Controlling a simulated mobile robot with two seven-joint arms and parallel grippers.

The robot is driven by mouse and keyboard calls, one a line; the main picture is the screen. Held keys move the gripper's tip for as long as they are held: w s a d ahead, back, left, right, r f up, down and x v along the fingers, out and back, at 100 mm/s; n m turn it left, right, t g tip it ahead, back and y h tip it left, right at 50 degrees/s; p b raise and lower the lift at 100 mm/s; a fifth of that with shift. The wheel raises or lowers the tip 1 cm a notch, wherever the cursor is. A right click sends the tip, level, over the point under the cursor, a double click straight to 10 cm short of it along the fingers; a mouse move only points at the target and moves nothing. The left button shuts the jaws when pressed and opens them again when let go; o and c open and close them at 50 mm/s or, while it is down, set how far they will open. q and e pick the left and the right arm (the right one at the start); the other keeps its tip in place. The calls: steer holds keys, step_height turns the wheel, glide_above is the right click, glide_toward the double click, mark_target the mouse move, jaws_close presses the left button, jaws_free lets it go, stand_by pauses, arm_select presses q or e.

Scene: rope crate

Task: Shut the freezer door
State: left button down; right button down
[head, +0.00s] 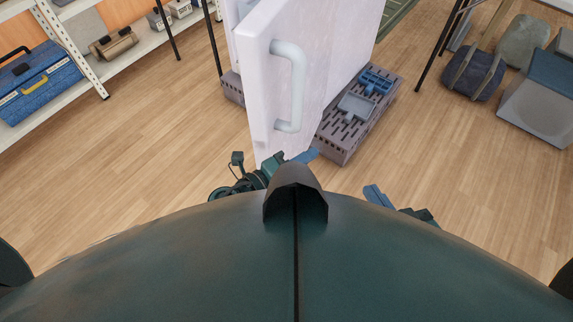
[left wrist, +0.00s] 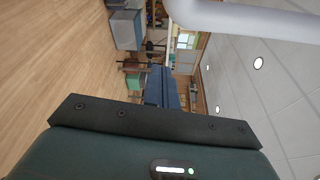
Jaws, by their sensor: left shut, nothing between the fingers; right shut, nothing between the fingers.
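The white freezer door (head: 330,60) stands open in the head view, its edge turned toward me. Its pale vertical bar handle (head: 297,85) is on the right-hand face. My left gripper (head: 311,155) is shut and empty, in front of the door's lower near end in the picture; whether it touches the door is unclear. In the left wrist view the blue fingers of the left gripper (left wrist: 162,88) show, and a pale bar, likely the handle (left wrist: 245,20), crosses the top. My right gripper (head: 374,195) is shut and empty, right of the door and apart from it.
A slotted grey crate (head: 338,148) holding blue and grey pieces lies on the floor right of the door. A shelf with a blue toolbox (head: 40,84) is at left. A dark bag (head: 474,75) and a grey box (head: 540,95) stand at right. Wooden floor between is clear.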

arm_select(q)
steer(key=w, duration=0.1)
steer(key=w+a, duration=0.1)
steer(key=w, duration=0.1)
steer(key=shift+w+a+r, duration=0.3)
steer(key=shift+r, duration=0.05)
